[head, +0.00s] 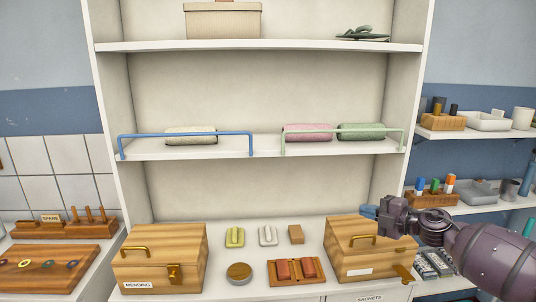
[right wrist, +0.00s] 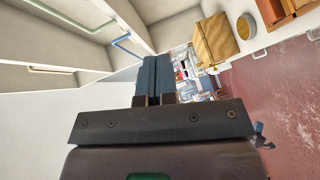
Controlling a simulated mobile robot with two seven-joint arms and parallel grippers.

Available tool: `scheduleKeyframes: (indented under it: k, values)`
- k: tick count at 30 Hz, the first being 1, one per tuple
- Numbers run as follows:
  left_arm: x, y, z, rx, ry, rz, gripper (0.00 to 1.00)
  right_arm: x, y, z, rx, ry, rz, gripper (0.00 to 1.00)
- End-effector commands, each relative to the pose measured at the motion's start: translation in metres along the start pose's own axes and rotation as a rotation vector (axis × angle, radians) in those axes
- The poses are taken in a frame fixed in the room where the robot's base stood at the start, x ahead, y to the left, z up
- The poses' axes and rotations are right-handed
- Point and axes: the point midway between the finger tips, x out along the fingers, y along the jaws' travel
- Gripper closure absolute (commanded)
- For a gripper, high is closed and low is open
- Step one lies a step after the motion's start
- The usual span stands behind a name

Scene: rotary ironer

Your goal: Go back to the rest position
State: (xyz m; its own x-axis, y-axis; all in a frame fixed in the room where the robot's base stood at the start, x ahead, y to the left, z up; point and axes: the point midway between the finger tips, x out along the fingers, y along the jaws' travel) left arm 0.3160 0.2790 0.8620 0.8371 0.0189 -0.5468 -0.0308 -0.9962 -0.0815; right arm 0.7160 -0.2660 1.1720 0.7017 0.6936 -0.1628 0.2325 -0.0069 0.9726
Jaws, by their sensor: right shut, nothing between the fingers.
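My right gripper (head: 369,211) is in the head view at the right, in front of the right wooden box (head: 350,262). Its blue fingers are together with nothing between them. In the right wrist view the shut fingers (right wrist: 152,80) point up the picture, away from the camera. My right arm comes in from the lower right. My left gripper is not in view.
A white shelf unit (head: 270,46) fills the middle. Its counter bears the MENDING box (head: 160,262), a round tin (head: 239,272) and a wooden tray (head: 297,284). Rolled cloths (head: 308,133) lie behind rails above. Loaded side shelves (head: 470,134) stand at the right.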

Motion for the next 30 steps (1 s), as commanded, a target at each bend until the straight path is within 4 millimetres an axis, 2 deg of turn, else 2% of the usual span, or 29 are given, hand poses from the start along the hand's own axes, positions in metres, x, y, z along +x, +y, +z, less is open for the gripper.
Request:
scheduleKeyframes:
  k: [1,3,5,11,20,30]
  values:
    - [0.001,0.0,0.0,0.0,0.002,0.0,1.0,0.007,-0.013,-0.019,0.06,-0.01,0.078,1.0]
    - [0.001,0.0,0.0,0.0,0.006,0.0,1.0,0.01,-0.025,-0.034,0.137,-0.048,0.163,1.0]
    - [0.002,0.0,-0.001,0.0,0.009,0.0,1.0,0.009,-0.037,-0.043,0.208,-0.086,0.215,1.0]
    - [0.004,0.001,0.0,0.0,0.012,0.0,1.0,-0.007,-0.093,-0.068,0.471,-0.228,0.303,1.0]
    - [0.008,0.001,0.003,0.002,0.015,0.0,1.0,-0.057,-0.19,-0.101,0.88,-0.431,0.318,1.0]
    - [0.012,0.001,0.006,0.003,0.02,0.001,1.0,-0.138,-0.294,-0.144,1.298,-0.617,0.36,1.0]
